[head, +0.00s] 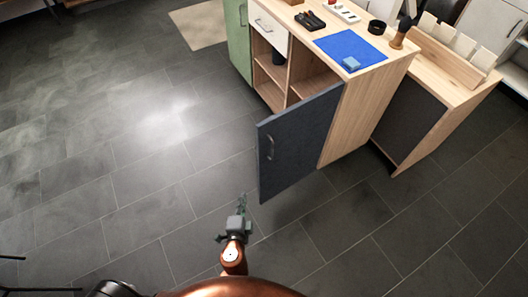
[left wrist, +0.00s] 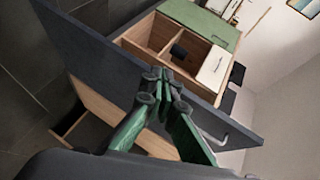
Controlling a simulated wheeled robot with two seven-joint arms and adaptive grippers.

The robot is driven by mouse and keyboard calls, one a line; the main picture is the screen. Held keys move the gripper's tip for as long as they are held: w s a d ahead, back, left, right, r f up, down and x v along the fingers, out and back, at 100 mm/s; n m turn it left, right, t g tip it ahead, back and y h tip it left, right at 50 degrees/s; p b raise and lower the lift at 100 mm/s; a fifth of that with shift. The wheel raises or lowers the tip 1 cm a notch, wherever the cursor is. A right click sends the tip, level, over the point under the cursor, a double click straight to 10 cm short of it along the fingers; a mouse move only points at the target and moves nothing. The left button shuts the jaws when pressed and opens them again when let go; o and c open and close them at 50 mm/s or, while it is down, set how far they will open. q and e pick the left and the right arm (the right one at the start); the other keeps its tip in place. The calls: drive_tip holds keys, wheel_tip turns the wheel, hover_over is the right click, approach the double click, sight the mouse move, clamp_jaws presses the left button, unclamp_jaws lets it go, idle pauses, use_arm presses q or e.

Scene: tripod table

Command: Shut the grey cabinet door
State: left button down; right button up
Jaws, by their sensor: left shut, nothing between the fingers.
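The grey cabinet door (head: 297,145) stands wide open in the head view, hinged at its right edge on the wooden cabinet (head: 345,125). A dark bar handle (head: 270,147) is near its free left edge. My left gripper (head: 241,203) is shut and empty, a little to the left of the door's lower free corner. In the left wrist view the shut fingers (left wrist: 165,85) are in front of the grey door (left wrist: 100,60), with the handle (left wrist: 214,138) to their right. I cannot tell whether they touch the door. My right gripper is not in view.
The open cabinet shows shelves (head: 270,72), a white drawer (head: 268,28) and a green door (head: 238,38). A blue mat (head: 345,45) with a blue block (head: 351,63) lies on top. A lower wooden unit (head: 440,75) stands at the right.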

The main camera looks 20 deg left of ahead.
use_arm(q)
drive_tip(key=w+d+r+m+t+h, duration=0.1)
drive_tip(key=w+d+r+m+t, duration=0.1)
drive_tip(key=d+r, duration=0.3)
drive_tip(key=w+d+r+m+t, duration=0.2)
drive_tip(key=d+r, duration=0.1)
drive_tip(key=r, duration=0.4)
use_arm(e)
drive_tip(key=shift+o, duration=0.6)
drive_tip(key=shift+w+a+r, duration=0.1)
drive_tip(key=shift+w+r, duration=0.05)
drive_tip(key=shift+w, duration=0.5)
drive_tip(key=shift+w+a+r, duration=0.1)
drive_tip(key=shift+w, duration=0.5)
use_arm(q)
drive_tip(key=p, duration=0.2)
approach(266, 144)
drive_tip(key=d+x, duration=0.1)
drive_tip(key=x, duration=0.4)
drive_tip(key=shift+w+a, duration=0.2)
drive_tip(key=shift+w, duration=0.05)
drive_tip(key=shift+w+a+f, duration=0.1)
drive_tip(key=shift+w+a, duration=0.15)
drive_tip(key=shift+a, duration=0.1)
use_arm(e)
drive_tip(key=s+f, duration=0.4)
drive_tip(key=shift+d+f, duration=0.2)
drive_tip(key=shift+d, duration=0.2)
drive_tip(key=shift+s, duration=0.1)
